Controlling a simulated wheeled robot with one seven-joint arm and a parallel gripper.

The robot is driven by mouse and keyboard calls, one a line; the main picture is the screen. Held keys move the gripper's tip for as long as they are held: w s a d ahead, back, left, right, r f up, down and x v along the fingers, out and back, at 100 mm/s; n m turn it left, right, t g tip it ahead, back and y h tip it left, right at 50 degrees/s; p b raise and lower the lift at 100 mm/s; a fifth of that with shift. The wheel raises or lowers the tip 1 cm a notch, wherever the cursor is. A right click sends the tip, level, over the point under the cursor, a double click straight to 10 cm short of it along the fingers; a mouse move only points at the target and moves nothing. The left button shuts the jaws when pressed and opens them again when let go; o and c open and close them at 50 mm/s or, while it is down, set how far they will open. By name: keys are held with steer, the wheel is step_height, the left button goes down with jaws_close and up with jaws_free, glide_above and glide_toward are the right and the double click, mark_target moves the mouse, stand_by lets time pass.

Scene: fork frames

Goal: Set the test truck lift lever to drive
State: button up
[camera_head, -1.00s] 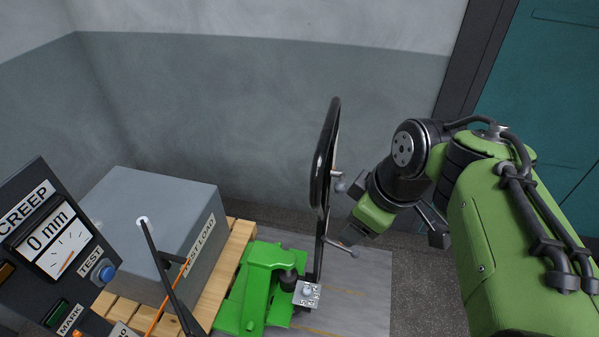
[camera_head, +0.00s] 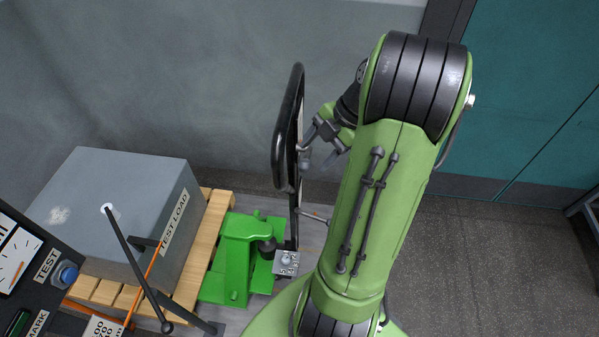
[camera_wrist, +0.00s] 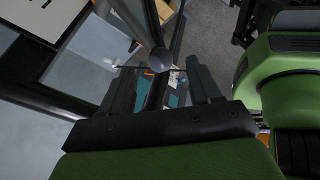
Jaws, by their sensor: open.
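The green pallet truck (camera_head: 238,255) stands at the pallet, with its black loop handle (camera_head: 281,150) upright above it. A small lever stub with a ball end (camera_head: 304,163) sticks out from the handle's right side. My gripper (camera_head: 318,147) is open beside the handle at that lever's height, partly covered by my arm. The lever's setting cannot be read.
A second thin lever (camera_head: 313,215) juts right, lower on the handle. A grey test load box (camera_head: 125,200) sits on the wooden pallet (camera_head: 211,225) to the left. A dark gauge panel (camera_head: 45,285) is at lower left. Open floor lies right, before a teal door (camera_head: 530,100).

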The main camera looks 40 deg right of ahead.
mark_target(302, 170)
steer(key=x, duration=0.7)
steer(key=shift+w+a+f, duration=0.15)
steer(key=shift+f, duration=0.15)
jaws_close()
